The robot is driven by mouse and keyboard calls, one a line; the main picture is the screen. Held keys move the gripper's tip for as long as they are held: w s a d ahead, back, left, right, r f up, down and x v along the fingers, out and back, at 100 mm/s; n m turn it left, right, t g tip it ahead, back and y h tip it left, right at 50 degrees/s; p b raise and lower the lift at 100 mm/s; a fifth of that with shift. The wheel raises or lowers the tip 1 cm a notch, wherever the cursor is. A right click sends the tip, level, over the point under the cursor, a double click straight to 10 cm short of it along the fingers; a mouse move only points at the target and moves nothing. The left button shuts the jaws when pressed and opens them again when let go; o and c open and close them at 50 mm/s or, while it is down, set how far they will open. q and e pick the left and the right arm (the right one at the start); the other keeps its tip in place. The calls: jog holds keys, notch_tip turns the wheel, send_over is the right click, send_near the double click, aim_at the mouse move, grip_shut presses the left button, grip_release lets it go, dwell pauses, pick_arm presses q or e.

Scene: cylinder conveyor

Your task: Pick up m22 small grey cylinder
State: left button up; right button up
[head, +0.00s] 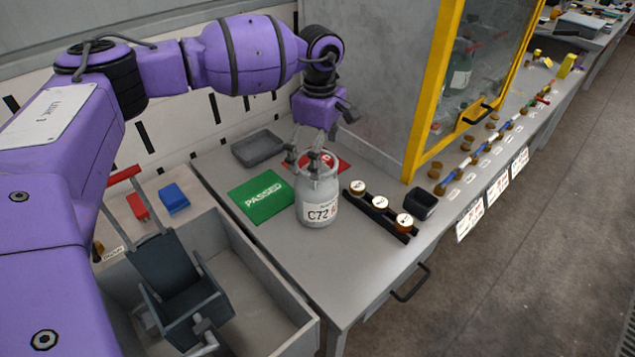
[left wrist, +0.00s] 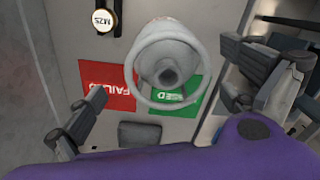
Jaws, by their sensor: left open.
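A grey gas cylinder (head: 316,205) with a rounded top and a collar stands upright on the grey table in the head view. Its white label reads "C72" and partly more; I see no "m22" on it. In the left wrist view the cylinder (left wrist: 168,48) shows from above, its ring collar and valve facing the camera. My left gripper (head: 311,152) is open just above the cylinder's top. In the wrist view its fingers stand apart on both sides of the cylinder. Contact cannot be told. My right gripper is in neither view.
A green "PASSED" mat (head: 258,195) and red "FAILED" mat (left wrist: 108,84) lie by the cylinder. A yellow-framed cabinet (head: 436,90) stands right behind.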

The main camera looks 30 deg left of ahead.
aim_at(316, 190)
pick_arm(q)
jog(key=shift+f, duration=0.3)
jog(key=shift+s+f, duration=0.2)
jog(key=shift+f, duration=0.15)
notch_tip(316, 190, down, 6)
jog(key=shift+s+a+p, duration=0.15)
jog(key=shift+s+p, duration=0.1)
jog(key=shift+p, duration=0.15)
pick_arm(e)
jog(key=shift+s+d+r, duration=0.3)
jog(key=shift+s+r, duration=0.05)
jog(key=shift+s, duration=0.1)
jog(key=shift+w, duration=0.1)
pick_arm(q)
jog(key=c, duration=2)
jog(key=shift+w+r, duration=0.1)
jog(key=shift+w, duration=0.05)
jog(key=shift+c, duration=0.2)
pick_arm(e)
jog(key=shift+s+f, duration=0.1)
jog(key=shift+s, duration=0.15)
